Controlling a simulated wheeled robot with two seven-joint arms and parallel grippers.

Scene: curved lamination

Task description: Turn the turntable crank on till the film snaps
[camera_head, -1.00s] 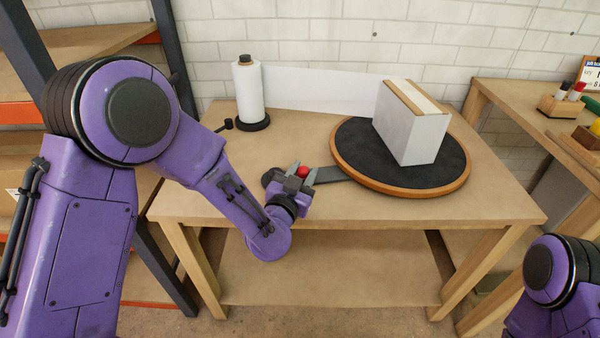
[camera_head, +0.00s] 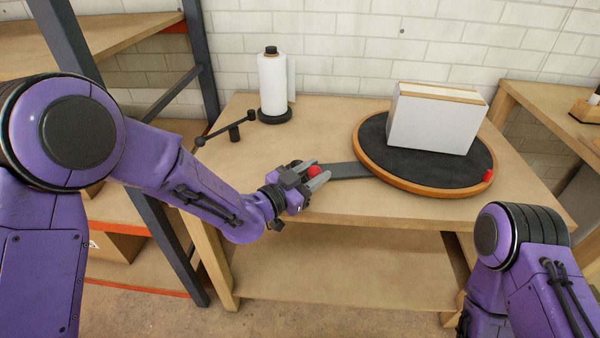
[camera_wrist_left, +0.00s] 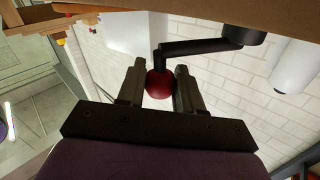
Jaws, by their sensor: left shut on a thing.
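My left gripper (camera_head: 318,173) is shut on the red ball knob (camera_head: 313,171) of the crank, near the table's front edge. The wrist view shows the knob (camera_wrist_left: 159,84) between both fingers, with the dark crank arm (camera_wrist_left: 200,47) leading to its hub. The hub is largely hidden by my gripper in the head view. A dark flat bar (camera_head: 350,170) runs to the turntable (camera_head: 395,180), black with an orange rim. A white box (camera_head: 435,122) stands on it. The film roll (camera_head: 272,85) stands upright; a short white film piece (camera_head: 291,79) hangs beside it. No film spans to the box.
A black lever on a post (camera_head: 235,132) stands left of the roll. A red spot (camera_head: 488,175) shows on the turntable's right rim. A shelf rack is at left, another table at right. My right forearm is at lower right; its gripper does not show.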

